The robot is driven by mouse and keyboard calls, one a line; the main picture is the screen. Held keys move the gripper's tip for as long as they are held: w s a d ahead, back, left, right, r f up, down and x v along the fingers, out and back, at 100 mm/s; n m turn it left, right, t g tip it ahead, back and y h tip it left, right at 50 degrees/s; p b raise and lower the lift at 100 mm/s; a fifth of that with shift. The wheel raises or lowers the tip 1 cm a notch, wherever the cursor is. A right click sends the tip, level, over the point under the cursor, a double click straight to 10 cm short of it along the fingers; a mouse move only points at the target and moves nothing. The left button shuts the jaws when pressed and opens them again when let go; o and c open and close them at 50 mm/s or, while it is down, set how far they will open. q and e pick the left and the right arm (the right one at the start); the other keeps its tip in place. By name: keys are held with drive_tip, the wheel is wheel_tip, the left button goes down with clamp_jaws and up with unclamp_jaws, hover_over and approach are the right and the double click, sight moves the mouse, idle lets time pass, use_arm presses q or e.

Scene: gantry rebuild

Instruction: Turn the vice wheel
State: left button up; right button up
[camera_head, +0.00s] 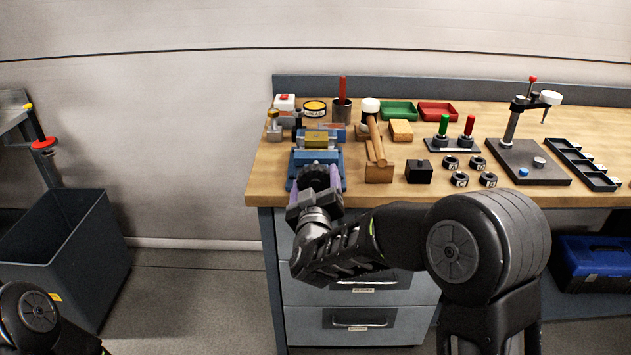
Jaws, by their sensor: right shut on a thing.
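The blue vice (328,155) stands near the left front of the wooden workbench, with a yellow block (317,140) between its jaws. The dark vice wheel (313,177) is at its front side, partly hidden by my right gripper. My right gripper (314,186) reaches up from below with its purple-toned fingers on either side of the wheel and is shut on it. My left gripper is out of the picture; only part of my left arm shows at the lower left.
A mallet (374,140) rests on wooden blocks right of the vice. A black block (418,172), several dark rings and a dial stand (527,165) are farther right. Green (399,111) and red (438,112) trays lie behind. A grey bin (75,250) is at the left.

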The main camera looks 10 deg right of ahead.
drive_tip(key=o, duration=1.4)
drive_tip(key=shift+s, duration=0.1)
drive_tip(key=v, duration=0.7)
drive_tip(key=shift+s+b, duration=0.3)
drive_tip(key=shift+b, duration=0.05)
drive_tip(key=shift+a, duration=0.1)
